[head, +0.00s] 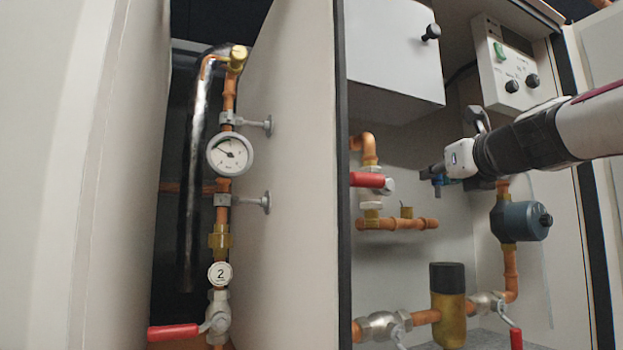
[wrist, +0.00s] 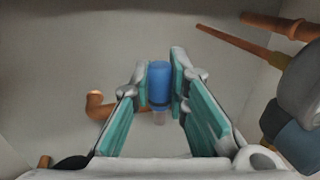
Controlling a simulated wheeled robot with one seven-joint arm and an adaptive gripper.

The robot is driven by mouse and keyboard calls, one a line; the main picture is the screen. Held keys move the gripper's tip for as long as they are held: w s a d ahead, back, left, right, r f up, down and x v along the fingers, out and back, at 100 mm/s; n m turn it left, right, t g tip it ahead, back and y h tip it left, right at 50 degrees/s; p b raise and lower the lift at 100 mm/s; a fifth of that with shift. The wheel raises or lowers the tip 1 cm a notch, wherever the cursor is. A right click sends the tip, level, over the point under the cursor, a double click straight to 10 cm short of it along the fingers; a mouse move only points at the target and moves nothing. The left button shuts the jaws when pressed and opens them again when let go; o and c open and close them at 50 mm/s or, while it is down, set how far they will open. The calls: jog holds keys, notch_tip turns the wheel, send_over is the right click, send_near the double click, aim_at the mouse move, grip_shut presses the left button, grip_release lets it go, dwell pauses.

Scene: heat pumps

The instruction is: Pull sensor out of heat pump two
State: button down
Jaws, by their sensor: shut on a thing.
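My gripper (head: 432,173) is inside the open cabinet on the right in the head view, reaching in from the right. It is shut on the blue sensor (head: 438,181), which shows at the fingertips. In the wrist view the sensor (wrist: 159,84) sits upright between the teal pads of my gripper (wrist: 158,72), with a pale tip below its blue body. The sensor appears clear of the copper pipework. A short brass stub (head: 406,212) stands on a copper pipe (head: 400,223) below and left of the gripper, apart from the sensor.
A red-handled valve (head: 368,180) is left of the gripper. A blue-grey pump (head: 524,220) is below my wrist. A white box (head: 392,55) and control panel (head: 505,68) are above. A partition (head: 285,180) separates the left bay with its gauge (head: 230,154) and "2" tag (head: 220,274).

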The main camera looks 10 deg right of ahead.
jog(key=s+d+p, duration=0.1)
jog(key=s, duration=0.6)
jog(key=shift+s+d, duration=0.25)
dwell(0.5)
